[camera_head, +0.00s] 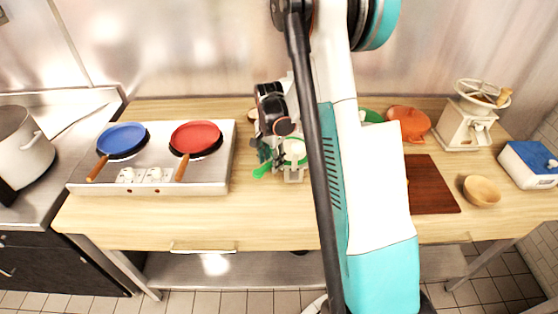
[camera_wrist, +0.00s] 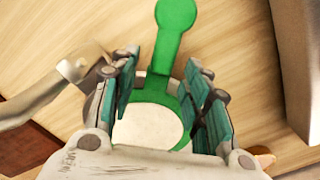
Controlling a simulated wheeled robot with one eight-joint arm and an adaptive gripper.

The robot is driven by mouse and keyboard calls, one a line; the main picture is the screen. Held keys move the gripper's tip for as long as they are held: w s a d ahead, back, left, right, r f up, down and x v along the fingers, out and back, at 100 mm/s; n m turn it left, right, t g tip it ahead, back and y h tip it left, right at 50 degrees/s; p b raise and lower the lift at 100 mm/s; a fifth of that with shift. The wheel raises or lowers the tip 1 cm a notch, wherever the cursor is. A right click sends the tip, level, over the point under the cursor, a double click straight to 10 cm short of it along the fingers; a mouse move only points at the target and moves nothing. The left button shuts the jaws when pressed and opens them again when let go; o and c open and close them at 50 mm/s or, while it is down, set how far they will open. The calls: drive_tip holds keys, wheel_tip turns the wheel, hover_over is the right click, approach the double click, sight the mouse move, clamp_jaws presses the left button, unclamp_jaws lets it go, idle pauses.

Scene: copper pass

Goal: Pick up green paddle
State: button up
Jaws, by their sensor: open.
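The green paddle (camera_wrist: 176,35) lies on the wooden table, with a green handle, a green rim and a white face. In the wrist view its round head is between my open gripper's fingers (camera_wrist: 163,78), and its handle points away past the fingertips. I cannot tell whether the fingers touch it. In the head view my gripper (camera_head: 279,160) is low over the middle of the table, and the paddle's green end (camera_head: 263,172) shows at its lower left. My gripper hides much of the paddle there.
A steel stove with a blue pan (camera_head: 122,138) and a red pan (camera_head: 196,137) stands to the left. To the right are a dark red board (camera_head: 432,187), a wooden bowl (camera_head: 481,191), an orange item (camera_head: 409,122) and a white grinder (camera_head: 465,125). My arm hides the table between.

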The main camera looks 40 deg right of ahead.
drive_tip(key=shift+r, duration=0.1)
clamp_jaws()
